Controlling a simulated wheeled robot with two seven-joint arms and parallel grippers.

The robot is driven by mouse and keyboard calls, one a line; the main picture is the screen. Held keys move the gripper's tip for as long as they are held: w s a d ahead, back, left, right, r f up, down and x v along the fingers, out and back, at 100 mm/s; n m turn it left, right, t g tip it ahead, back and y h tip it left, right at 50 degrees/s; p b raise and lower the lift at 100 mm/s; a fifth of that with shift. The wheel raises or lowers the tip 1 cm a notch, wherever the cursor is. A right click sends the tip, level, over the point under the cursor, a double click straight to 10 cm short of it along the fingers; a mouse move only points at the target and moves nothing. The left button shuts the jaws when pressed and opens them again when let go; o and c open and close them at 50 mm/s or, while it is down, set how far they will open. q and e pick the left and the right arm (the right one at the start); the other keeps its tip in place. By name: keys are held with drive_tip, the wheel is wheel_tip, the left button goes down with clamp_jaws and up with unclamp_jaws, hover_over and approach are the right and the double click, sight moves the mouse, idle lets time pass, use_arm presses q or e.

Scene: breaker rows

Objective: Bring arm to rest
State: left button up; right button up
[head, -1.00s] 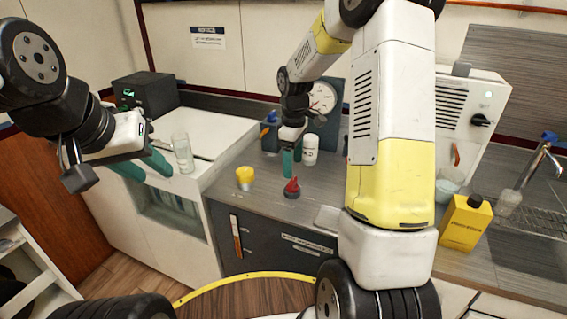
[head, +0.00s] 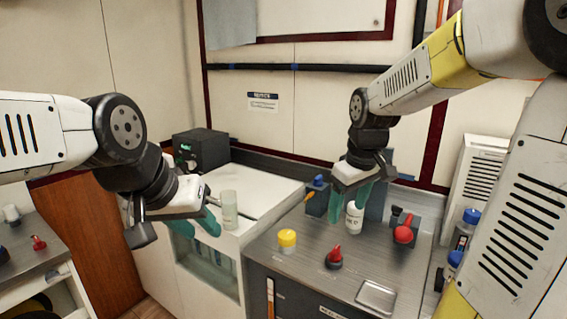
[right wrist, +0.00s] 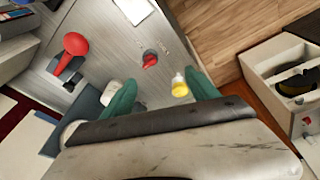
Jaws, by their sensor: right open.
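My right gripper (head: 348,202) hangs above the grey counter (head: 315,262) in the head view, its green fingers apart. The right wrist view shows the same open fingers (right wrist: 160,92) with nothing held between them. A white bottle (head: 354,218) stands by the right gripper in the head view; whether they touch is unclear. My left gripper (head: 195,226) is in front of the white bench at the left. Its two green fingers look apart and hold nothing visible. A clear glass (head: 229,209) stands on the bench just right of them.
A yellow-capped jar (head: 287,240), a red knob (head: 334,257) and a red-headed item (head: 404,233) are on the counter. A metal tray (head: 375,297) lies at its front edge. A dark box (head: 201,150) stands at the back left.

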drive_tip(key=s+r+m+t, duration=0.1)
drive_tip(key=s+r+m, duration=0.1)
drive_tip(key=s, duration=0.5)
drive_tip(key=s+a+r+m+t+y, duration=0.1)
drive_tip(key=s+r+m+t, duration=0.1)
drive_tip(key=s+m, duration=0.2)
drive_tip(key=s, duration=0.3)
drive_tip(key=shift+s+a+r+y, duration=0.15)
drive_tip(key=shift+a+r+y, duration=0.05)
drive_tip(key=shift+a+y, duration=0.1)
